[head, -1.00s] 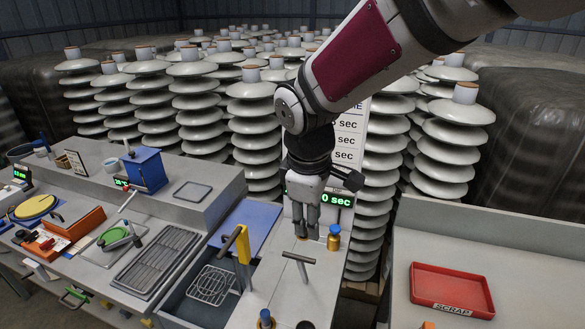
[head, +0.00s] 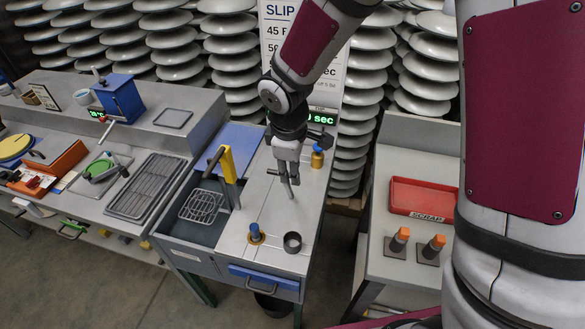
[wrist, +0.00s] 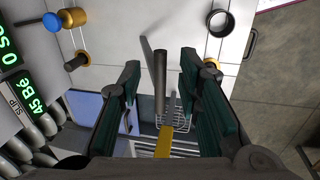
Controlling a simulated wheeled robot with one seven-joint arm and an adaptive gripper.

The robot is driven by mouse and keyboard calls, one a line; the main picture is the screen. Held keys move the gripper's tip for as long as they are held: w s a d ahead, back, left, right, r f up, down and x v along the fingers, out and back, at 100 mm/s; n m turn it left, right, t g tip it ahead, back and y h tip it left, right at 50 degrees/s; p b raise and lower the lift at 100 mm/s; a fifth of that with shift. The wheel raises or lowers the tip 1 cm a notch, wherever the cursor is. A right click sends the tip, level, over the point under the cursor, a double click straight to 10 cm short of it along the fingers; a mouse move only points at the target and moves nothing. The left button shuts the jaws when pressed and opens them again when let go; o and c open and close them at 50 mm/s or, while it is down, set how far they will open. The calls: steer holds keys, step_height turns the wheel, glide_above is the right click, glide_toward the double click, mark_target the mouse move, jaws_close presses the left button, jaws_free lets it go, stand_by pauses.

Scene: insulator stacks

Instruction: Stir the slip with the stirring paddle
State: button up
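The stirring paddle appears to be the grey T-handled tool (head: 289,188) standing on the light worktop; its lower part is not visible. In the wrist view its grey bar (wrist: 160,82) lies between my fingers. My gripper (head: 287,168) is over the handle, pointing down. In the wrist view my gripper (wrist: 157,80) is open, with clear gaps between the dark green finger pads and the bar. No slip surface can be made out.
A yellow handle (head: 229,164) stands beside a wire basket (head: 202,206) in the grey basin, left of my gripper. A blue-topped brass piece (head: 317,157) is close on the right. A red scrap tray (head: 425,196) is farther right.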

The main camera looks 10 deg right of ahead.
steer(key=shift+w+f, duration=0.1)
steer(key=shift+f, duration=0.5)
jaws_close()
